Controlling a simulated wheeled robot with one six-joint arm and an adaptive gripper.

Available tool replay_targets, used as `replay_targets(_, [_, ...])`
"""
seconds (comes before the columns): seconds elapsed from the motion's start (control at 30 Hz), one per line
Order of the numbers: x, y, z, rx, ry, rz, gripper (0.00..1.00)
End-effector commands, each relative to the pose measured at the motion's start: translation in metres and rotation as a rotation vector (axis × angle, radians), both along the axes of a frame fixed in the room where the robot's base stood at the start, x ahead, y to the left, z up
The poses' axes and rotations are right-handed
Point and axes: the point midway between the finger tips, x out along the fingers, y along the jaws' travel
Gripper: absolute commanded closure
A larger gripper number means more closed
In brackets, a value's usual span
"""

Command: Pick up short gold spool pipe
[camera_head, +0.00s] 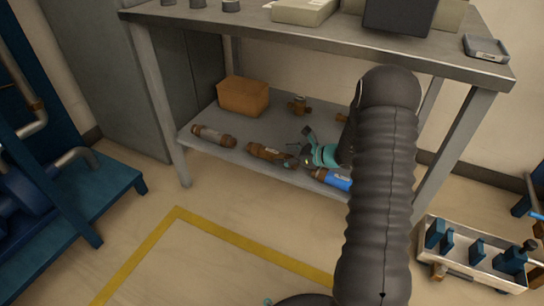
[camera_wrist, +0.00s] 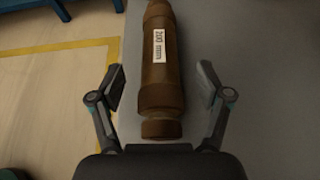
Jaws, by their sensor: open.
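A brown-gold spool pipe (camera_head: 267,153) with a white label lies on the lower shelf of the bench, near its front edge. In the wrist view the pipe (camera_wrist: 160,75) points away from me, and its label reads 200 mm. My gripper (camera_head: 303,150) is low over the shelf at the right end of this pipe. In the wrist view my gripper (camera_wrist: 160,80) is open, with one finger on each side of the pipe and visible gaps between. The fingers do not appear to touch it. My arm hides part of the shelf in the head view.
On the lower shelf (camera_head: 190,138) are a grey-and-brown pipe (camera_head: 213,135), a blue-banded pipe (camera_head: 332,178) close to my gripper, an orange-brown box (camera_head: 243,95) and a small brown fitting (camera_head: 299,105). The bench top (camera_head: 240,28) overhangs. A bin (camera_head: 470,268) with blue parts stands at right.

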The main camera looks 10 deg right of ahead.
Motion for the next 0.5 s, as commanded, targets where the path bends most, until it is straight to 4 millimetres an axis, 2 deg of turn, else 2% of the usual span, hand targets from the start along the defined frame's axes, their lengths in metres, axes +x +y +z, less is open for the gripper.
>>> replay_targets(0.2, [0.017,0.021,-0.012,-0.001,0.001,0.000,0.23])
replay_targets(0.43, [0.019,0.023,-0.012,0.000,-0.001,-0.002,0.23])
replay_targets(0.47, [0.019,0.023,-0.012,0.000,0.000,-0.001,0.25])
replay_targets(0.5, [0.019,0.023,-0.012,0.000,0.000,-0.001,0.35])
